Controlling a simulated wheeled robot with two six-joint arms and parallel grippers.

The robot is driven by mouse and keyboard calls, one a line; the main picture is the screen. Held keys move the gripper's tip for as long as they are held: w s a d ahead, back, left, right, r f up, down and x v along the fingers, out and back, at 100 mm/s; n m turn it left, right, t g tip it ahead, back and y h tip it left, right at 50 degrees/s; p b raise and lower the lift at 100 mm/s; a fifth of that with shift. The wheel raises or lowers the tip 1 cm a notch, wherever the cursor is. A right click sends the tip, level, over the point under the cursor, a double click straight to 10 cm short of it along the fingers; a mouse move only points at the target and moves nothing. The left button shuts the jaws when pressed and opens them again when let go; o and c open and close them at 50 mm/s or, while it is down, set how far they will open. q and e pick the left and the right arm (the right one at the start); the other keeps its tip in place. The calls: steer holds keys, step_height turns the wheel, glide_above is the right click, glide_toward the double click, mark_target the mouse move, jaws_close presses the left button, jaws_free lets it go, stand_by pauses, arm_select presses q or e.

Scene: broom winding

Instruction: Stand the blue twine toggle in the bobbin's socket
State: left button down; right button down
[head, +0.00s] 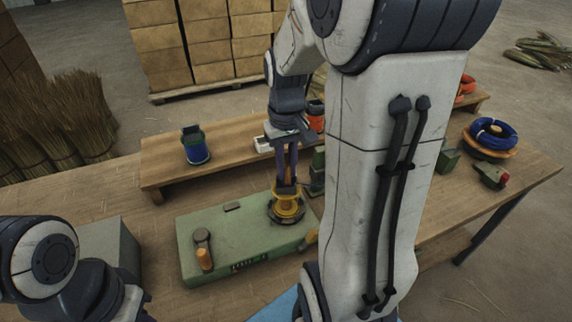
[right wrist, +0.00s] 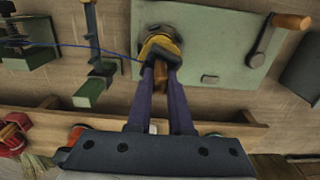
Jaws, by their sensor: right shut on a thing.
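The yellow bobbin (head: 287,211) stands on a dark round base on the green winding machine (head: 215,232); it also shows in the right wrist view (right wrist: 155,46). My right gripper (head: 286,188) points down directly over the bobbin, its fingertips (right wrist: 160,68) at the bobbin's top. It is shut on a small brown wooden piece (right wrist: 163,88), seemingly the toggle, mostly hidden between the fingers. A thin blue twine (right wrist: 85,46) runs from the left to the fingertips. The socket is hidden, so I cannot tell whether the toggle is in it. My left gripper is out of view.
A crank with a wooden handle (head: 204,258) rises from the machine's left. Behind it, a low wooden shelf (head: 165,175) carries a blue twine spool (head: 196,150). A blue coil (head: 492,134) lies at the right. Bench between machine and shelf is partly clear.

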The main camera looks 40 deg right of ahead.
steer(key=shift+f, duration=0.3)
steer(key=c, duration=0.7)
jaws_free()
steer(key=shift+c, duration=0.2)
step_height(320, 180, up, 10)
steer(key=shift+r+p, duration=0.25)
steer(key=shift+p, duration=0.1)
